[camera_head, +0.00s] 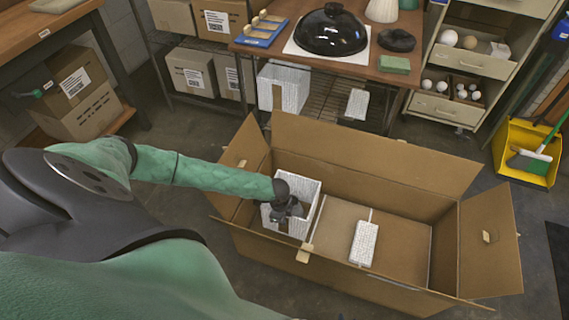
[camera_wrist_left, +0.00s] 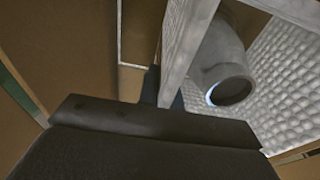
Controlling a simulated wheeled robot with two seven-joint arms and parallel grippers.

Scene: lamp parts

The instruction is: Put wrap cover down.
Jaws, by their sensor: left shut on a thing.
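The wrap cover, a white quilted open-topped box (camera_head: 309,203), is in the left end of a large open cardboard box (camera_head: 375,143). My left gripper (camera_head: 287,210) reaches down at it. In the left wrist view its fingers (camera_wrist_left: 165,92) are shut on the upper edge of one thin wall of the white cover (camera_wrist_left: 190,42). A rounded grey part with a dark round opening (camera_wrist_left: 226,75) shows inside that wall. Whether the cover touches the carton floor is hidden. My right gripper is not in view.
A flat white quilted block (camera_head: 364,243) lies on the carton floor, right of the cover. Carton flaps (camera_head: 490,238) stand open around it. Behind are a table with a black dome (camera_head: 330,30), a white quilted box (camera_head: 284,86) on the lower rack, and drawers (camera_head: 447,108).

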